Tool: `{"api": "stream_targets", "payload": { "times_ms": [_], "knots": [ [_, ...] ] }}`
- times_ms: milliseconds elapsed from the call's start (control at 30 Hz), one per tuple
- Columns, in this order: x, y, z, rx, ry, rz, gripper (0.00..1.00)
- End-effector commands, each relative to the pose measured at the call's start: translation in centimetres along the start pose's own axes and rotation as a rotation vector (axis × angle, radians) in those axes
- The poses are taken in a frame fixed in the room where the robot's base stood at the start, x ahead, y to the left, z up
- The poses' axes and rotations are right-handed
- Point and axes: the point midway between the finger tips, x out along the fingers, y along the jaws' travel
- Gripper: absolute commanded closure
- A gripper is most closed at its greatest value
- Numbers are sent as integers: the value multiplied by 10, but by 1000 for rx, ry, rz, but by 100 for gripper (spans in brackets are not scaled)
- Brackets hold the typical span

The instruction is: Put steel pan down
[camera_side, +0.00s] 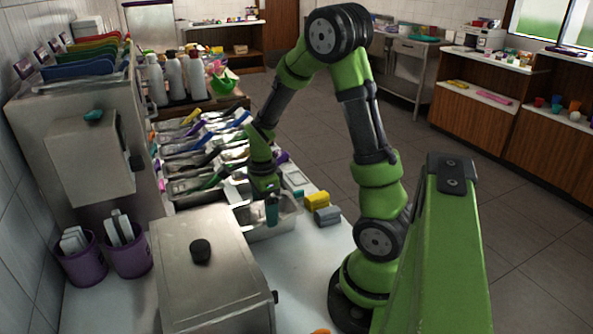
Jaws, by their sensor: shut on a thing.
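The steel pan (278,232) is an open, shallow metal pan near the front right of the toppings counter, behind the large lidded steel box. My gripper (270,200) points down at the pan's near side and is shut on it. The fingertips and the exact grip are small and partly hidden. I cannot tell whether the pan's underside touches the white counter (310,262).
A lidded steel box (212,275) stands just in front. Rows of topping trays with coloured handles (200,160) lie behind. Yellow and grey sponges (322,207) sit to the right. Purple cups (128,255) stand at the left. Bare white counter shows right of the box.

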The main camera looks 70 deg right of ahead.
Motion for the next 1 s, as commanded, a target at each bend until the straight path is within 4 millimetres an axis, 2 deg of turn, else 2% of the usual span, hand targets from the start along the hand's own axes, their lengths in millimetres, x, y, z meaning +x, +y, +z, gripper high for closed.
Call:
{"api": "stream_targets", "payload": {
  "times_ms": [33, 67, 100, 333, 467, 567, 800, 1000],
  "knots": [
    [2, 0, 0, 0, 1, 2, 46],
    [2, 0, 0, 0, 1, 2, 6],
    [2, 0, 0, -1, 1, 1, 0],
    [1, 0, 0, 0, 0, 1, 0],
    [-8, -1, 1, -1, -2, -3, 0],
    [-24, -1, 1, -2, -3, -6, 0],
    [-77, -1, 1, -2, -3, -6, 0],
    [-109, -1, 0, -1, -1, -3, 0]
  ]
}}
